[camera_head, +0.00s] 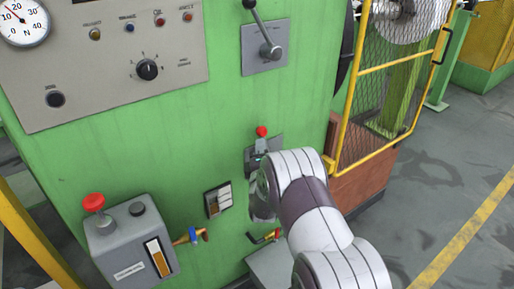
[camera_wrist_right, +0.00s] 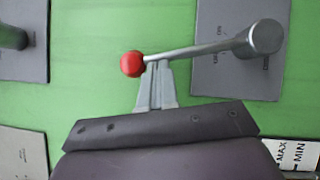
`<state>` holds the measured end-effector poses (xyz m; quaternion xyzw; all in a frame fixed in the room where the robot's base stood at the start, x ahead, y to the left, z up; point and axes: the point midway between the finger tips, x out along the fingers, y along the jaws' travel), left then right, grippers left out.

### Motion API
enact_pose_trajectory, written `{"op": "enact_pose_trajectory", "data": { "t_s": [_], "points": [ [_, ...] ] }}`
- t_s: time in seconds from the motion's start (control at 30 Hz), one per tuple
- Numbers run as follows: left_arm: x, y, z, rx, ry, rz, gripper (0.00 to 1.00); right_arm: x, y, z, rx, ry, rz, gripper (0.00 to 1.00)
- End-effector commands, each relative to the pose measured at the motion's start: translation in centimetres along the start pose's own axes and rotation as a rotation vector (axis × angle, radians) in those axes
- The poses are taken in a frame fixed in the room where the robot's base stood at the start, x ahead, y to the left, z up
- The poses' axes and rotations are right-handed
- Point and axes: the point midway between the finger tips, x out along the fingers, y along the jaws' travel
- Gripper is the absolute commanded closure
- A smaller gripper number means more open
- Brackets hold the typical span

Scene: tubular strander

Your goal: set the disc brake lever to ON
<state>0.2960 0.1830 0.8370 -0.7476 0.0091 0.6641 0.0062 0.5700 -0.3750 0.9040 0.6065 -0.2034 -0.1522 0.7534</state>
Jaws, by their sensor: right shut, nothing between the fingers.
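The lever with a red ball knob (camera_head: 262,131) is on the green machine front, and its knob is up in the head view. In the right wrist view the red ball (camera_wrist_right: 132,64) sits on a thin rod that runs to a round metal hub (camera_wrist_right: 266,37) on a grey plate (camera_wrist_right: 232,78). In the head view my arm hides much of the lever's lower part. My left gripper is not in view.
A larger lever on a grey plate (camera_head: 279,63) is above. A control panel (camera_head: 112,95) is at upper left. A grey box with a red button (camera_head: 93,202) and a level gauge (camera_head: 213,207) are to the left. A yellow mesh guard (camera_head: 385,95) stands at right.

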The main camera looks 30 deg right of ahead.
Motion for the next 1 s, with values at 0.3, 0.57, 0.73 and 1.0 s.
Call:
{"op": "enact_pose_trajectory", "data": {
  "t_s": [0.3,0.57,0.73,1.0],
  "points": [
    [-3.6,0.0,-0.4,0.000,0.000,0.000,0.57,2.0,1.0,3.1,0.235,-0.003,-0.157,1.00],
    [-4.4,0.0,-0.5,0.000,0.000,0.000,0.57,3.4,0.3,5.1,0.409,-0.002,-0.272,1.00],
    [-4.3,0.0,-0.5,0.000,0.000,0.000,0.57,4.0,-0.3,6.0,0.482,-0.001,-0.322,1.00],
    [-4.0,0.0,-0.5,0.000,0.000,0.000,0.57,4.5,-0.7,6.8,0.479,0.000,-0.321,1.00]
  ]
}}
